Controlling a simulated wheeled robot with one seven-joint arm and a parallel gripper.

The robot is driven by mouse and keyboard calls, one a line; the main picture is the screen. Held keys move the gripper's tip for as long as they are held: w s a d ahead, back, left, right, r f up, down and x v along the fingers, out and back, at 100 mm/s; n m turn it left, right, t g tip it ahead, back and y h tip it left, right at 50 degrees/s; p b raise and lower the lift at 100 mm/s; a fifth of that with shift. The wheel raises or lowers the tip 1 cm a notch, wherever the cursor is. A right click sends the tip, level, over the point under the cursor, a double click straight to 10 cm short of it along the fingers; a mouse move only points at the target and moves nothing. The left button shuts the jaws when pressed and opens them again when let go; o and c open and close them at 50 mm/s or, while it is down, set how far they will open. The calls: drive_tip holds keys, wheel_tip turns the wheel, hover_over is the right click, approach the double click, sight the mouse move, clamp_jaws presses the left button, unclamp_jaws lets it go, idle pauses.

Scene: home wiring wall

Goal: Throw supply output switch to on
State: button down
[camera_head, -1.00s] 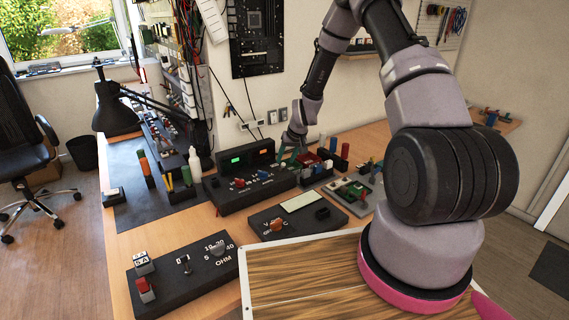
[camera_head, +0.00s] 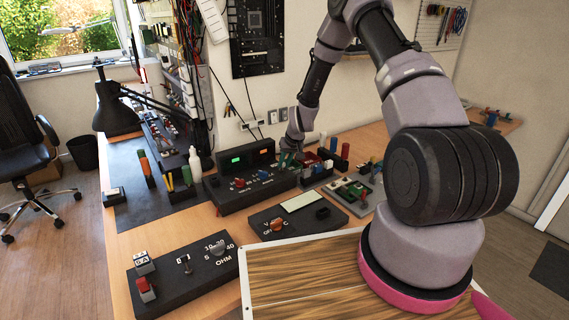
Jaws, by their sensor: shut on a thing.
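The power supply (camera_head: 236,197) is a black box at the back of the bench, with a green and an orange display and a red and a blue knob. My gripper (camera_head: 288,161) is at the right end of its panel, pointing down. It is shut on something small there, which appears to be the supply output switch. The fingers hide the switch, so I cannot tell its position.
A black meter box (camera_head: 290,228) with an orange knob stands in front of the supply. Another box (camera_head: 190,275) marked OHM is at the front left. A white bottle (camera_head: 195,164) stands left.

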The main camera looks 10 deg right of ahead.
sight(281, 169)
drive_tip(key=shift+w, duration=0.1)
drive_tip(key=shift+w+a+r+g+h, duration=0.15)
drive_tip(key=shift+w+a+g+h, duration=0.1)
drive_tip(key=shift+g, duration=0.3)
drive_tip(key=shift+w+a+r+g+h, duration=0.1)
drive_tip(key=shift+w+g+h, duration=0.15)
drive_tip(key=shift+g, duration=0.3)
drive_tip(key=shift+w+a+g+h, duration=0.15)
drive_tip(key=shift+w+g+h, duration=0.5)
drive_tip(key=shift+g, duration=0.55)
drive_tip(key=shift+w+a+g+h, duration=0.15)
drive_tip(key=shift+w+g+h, duration=0.3)
drive_tip(key=shift+g, duration=0.65)
drive_tip(key=shift+w+a+f+g+h, duration=0.2)
drive_tip(key=shift+w+g+h, duration=0.1)
drive_tip(key=shift+g, duration=0.45)
drive_tip(key=shift+w+a+f+g+h, duration=0.1)
drive_tip(key=shift+w+f+g+h, duration=0.15)
drive_tip(key=shift+g, duration=0.5)
drive_tip(key=shift+w+r, duration=0.1)
drive_tip(key=c, duration=0.8)
unclamp_jaws()
